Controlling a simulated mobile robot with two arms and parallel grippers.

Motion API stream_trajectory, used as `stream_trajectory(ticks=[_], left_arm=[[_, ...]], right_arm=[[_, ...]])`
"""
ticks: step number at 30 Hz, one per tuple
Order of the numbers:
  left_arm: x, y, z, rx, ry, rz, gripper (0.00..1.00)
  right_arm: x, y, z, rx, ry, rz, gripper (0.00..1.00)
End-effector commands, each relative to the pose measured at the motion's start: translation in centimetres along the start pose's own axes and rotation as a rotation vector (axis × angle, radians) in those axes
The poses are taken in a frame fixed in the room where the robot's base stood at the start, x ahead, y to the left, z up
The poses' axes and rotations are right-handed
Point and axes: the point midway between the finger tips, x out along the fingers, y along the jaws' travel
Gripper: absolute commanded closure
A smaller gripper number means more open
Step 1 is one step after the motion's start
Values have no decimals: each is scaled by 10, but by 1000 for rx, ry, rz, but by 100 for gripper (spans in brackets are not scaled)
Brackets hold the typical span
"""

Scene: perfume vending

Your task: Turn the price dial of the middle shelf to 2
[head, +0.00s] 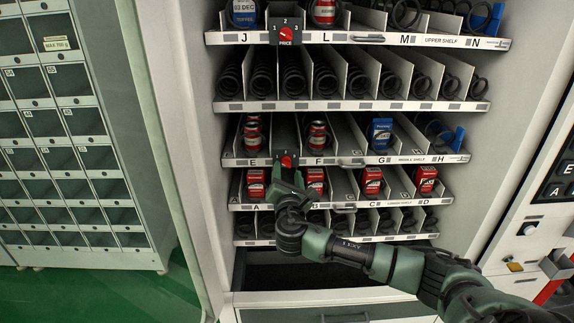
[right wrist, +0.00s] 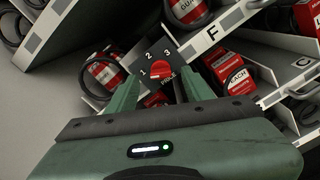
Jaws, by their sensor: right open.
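The price dial of the middle shelf (head: 287,161) is a red knob on a dark plate between labels E and F. In the right wrist view the red dial (right wrist: 161,70) shows with the numbers 1, 2 and 3 around its upper side. Its exact pointing is too small to tell. My right gripper (head: 288,177) is just below and in front of the dial in the head view. In the right wrist view its two fingers (right wrist: 160,84) are apart, with the dial showing between their tips; I cannot tell whether they touch it. My left gripper is out of view.
The middle shelf (head: 340,161) holds red cans (head: 318,136) and a blue pack (head: 381,133). The lower shelf (head: 340,205) holds several red packs. Another price dial (head: 285,34) is on the upper shelf. The machine's side panel (head: 195,150) stands left of the shelves.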

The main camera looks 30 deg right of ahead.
Motion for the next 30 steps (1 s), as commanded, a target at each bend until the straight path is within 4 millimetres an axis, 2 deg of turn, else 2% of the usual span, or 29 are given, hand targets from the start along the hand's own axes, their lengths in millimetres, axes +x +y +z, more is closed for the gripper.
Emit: stream_trajectory(ticks=[3,7,17,18,23,30], left_arm=[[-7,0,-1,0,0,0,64],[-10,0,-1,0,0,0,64],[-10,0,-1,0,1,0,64],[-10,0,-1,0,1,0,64],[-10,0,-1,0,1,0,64],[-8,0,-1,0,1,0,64]], right_arm=[[17,2,2,1,0,-1,49],[28,1,0,2,1,0,49],[32,0,-1,3,3,0,49],[32,0,-1,3,3,0,54],[32,0,-1,4,3,-1,99],[32,-1,-2,14,3,-1,100]])
